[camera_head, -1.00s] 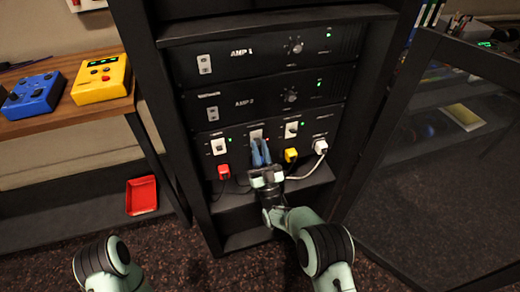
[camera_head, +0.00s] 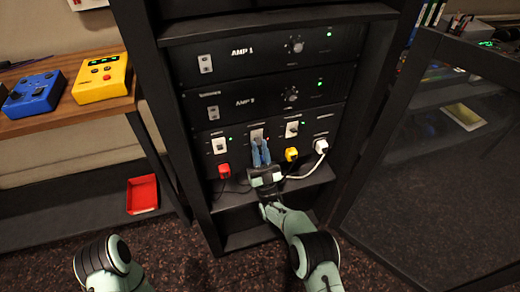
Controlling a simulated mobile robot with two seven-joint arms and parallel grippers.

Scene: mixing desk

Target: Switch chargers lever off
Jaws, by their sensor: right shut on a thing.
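The bottom panel (camera_head: 238,166) of the rack carries white lever switches in a row. The left lever (camera_head: 219,146) and the right lever (camera_head: 292,129) are uncovered. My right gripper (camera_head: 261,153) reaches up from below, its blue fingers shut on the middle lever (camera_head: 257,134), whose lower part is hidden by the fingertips. The labels above the levers are too small to read, so I cannot tell which is the chargers one. My left gripper is out of view.
Below the levers are a red plug (camera_head: 224,171), a yellow plug (camera_head: 291,154) and a white plug (camera_head: 321,146) with a cable. AMP 1 (camera_head: 262,54) and a second amp (camera_head: 262,97) sit above. A glass door (camera_head: 440,170) stands open at right.

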